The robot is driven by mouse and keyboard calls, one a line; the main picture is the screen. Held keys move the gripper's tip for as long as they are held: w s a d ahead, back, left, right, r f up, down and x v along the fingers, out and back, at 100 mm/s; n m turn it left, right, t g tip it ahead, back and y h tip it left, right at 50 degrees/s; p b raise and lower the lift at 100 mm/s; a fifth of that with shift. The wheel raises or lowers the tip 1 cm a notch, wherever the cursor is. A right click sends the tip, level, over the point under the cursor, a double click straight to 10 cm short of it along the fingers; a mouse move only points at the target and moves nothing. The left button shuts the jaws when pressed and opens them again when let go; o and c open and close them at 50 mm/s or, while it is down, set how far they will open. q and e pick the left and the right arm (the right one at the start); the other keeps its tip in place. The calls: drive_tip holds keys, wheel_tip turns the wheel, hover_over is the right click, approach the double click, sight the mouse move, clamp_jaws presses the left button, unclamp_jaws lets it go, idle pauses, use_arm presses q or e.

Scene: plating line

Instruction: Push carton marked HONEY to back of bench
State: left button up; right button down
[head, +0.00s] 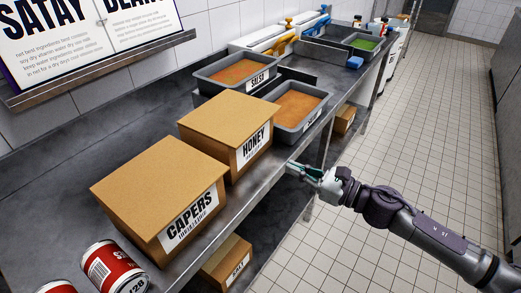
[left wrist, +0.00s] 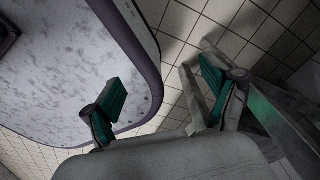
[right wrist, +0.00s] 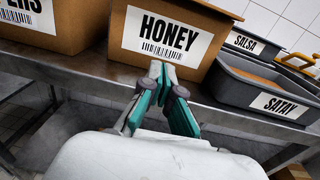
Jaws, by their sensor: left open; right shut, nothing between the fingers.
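The carton marked HONEY (head: 235,126) is a closed brown box on the steel bench (head: 265,172), between the CAPERS carton and the grey tubs. Its labelled face is toward the aisle and also fills the upper middle of the right wrist view (right wrist: 195,60). My right gripper (head: 291,166) is shut and empty at the bench's front edge, before the HONEY carton. In the right wrist view its closed fingertips (right wrist: 160,70) overlap the lower edge of the label; I cannot tell whether they touch. My left gripper (left wrist: 165,90) is open and empty, away from the carton.
The CAPERS carton (head: 160,193) stands to the left of HONEY, with red cans (head: 112,268) beyond it. The SATAY tub (head: 299,108) and SALSA tub (head: 238,72) stand to the right. Bare bench (head: 130,135) lies behind the cartons. More boxes (head: 228,262) sit below.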

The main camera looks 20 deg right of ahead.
sight(253, 150)
drive_tip(key=p+x, duration=0.3)
drive_tip(key=x, duration=0.6)
drive_tip(key=shift+w+r, duration=0.1)
drive_tip(key=shift+w, duration=0.1)
drive_tip(key=shift+w+a, duration=0.2)
use_arm(q)
drive_tip(key=r, duration=0.1)
drive_tip(key=w+r, duration=0.1)
drive_tip(key=r, duration=0.1)
drive_tip(key=shift+w+d+r, duration=0.3)
drive_tip(key=shift+d+r, duration=0.05)
use_arm(e)
drive_tip(key=shift+w+a, duration=0.1)
use_arm(q)
drive_tip(key=shift+s, duration=0.1)
